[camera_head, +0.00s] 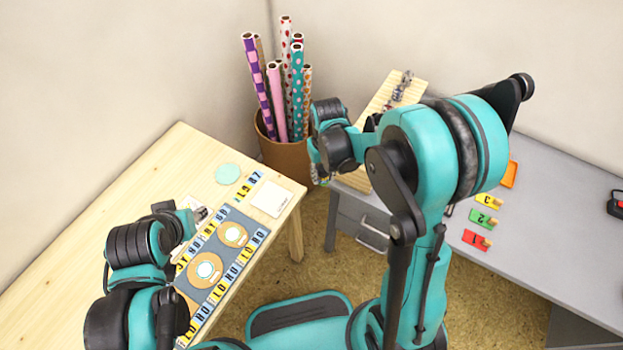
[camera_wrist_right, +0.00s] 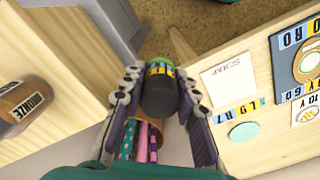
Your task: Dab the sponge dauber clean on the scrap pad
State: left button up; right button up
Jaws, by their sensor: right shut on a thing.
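In the right wrist view, my right gripper (camera_wrist_right: 160,95) is shut on the dauber (camera_wrist_right: 160,93), a dark cylinder with a green and yellow band at its far end. Whether its sponge end shows is unclear. In the head view, my right gripper (camera_head: 318,172) is above the gap between the two tables, and the dauber cannot be made out there. The scrap pad, a white square marked SCRAP (camera_wrist_right: 229,80), lies flat on the wooden table, apart from the dauber; it also shows in the head view (camera_head: 270,199). My left gripper (camera_head: 198,214) is over the wooden table, its jaws unclear.
A patterned mat (camera_head: 232,256) with lettered strips and round pads lies beside the scrap pad. A pale green disc (camera_head: 227,174) is near it. A brown pot (camera_head: 284,154) of rolled tubes stands behind. The grey desk (camera_head: 548,214) holds numbered tags.

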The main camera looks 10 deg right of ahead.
jog(key=a+n, duration=0.1)
jog(key=a, duration=0.4)
jog(key=w+a+f+n, duration=0.1)
jog(key=a+n, duration=0.1)
jog(key=a, duration=0.3)
jog(key=w+a+n, duration=0.1)
jog(key=a+n, duration=0.1)
jog(key=a, duration=0.4)
jog(key=shift+w+f+b, duration=0.1)
jog(key=shift+f+b, duration=0.25)
jog(key=shift+f, duration=0.05)
jog(key=shift+f+b, duration=1.6)
jog(key=shift+f, duration=0.7)
jog(key=shift+f+b, duration=0.45)
jog(key=shift+f, duration=0.15)
jog(key=shift+r, duration=0.15)
jog(key=shift+r, duration=0.45)
jog(key=shift+r+p, duration=0.15)
jog(key=shift+p, duration=0.2)
